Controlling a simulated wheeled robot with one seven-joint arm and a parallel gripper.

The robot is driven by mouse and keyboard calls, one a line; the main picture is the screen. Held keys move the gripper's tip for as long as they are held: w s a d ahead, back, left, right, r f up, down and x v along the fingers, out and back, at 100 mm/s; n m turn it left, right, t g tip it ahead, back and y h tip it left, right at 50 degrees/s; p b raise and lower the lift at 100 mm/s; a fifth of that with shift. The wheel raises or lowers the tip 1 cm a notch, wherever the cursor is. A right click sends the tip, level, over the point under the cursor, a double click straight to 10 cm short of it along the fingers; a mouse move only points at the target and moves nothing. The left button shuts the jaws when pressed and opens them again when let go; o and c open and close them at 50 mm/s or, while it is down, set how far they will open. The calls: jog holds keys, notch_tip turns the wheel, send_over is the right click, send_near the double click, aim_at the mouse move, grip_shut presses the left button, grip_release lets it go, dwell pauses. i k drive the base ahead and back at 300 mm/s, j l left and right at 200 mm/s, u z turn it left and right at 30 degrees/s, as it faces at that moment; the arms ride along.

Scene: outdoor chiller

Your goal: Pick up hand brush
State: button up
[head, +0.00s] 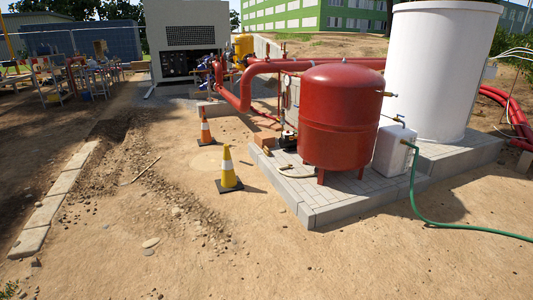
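I cannot make out a hand brush for certain in the head view. A thin, light stick-like thing (141,170) lies on the sandy ground at the left, too small to tell what it is. A pale curved thing (296,174) lies on the paved plinth in front of the red tank, also too small to identify. My gripper is not in view.
The red tank (342,115), a white box (393,150) and a white cylinder (440,70) stand on the paved plinth (345,207). Two cones (229,170) (205,128) stand left of it. A green hose (440,222) runs right. The foreground sand is mostly open.

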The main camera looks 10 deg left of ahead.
aim_at(266, 151)
jog(key=i+j+u, duration=0.5)
jog(key=i+u, duration=0.15)
jog(key=i, duration=0.3)
jog(key=i+j+u, duration=0.1)
jog(key=i+u, duration=0.2)
jog(key=i, duration=0.2)
jog(key=i+u, duration=0.1)
jog(key=i, duration=2.45)
jog(key=i+l+u, duration=0.15)
jog(key=i, duration=1.1)
jog(key=i+j+u, duration=0.25)
jog(key=i, duration=0.7)
jog(key=i+l+u, duration=0.15)
jog(key=i+u, duration=0.15)
jog(key=i, duration=0.65)
jog(key=i+l+z, duration=0.2)
jog(key=i+z, duration=0.25)
jog(key=i, duration=0.15)
jog(key=i+z, duration=0.5)
jog(key=i, duration=0.15)
jog(key=i+j+z, duration=0.45)
jog(key=i, duration=0.15)
jog(key=i+l+z, duration=0.15)
jog(key=i+z, duration=0.3)
jog(key=i+j+z, duration=0.1)
jog(key=i+z, duration=0.35)
jog(key=i, duration=0.2)
jog(key=i+j+z, duration=0.2)
jog(key=i+z, duration=0.3)
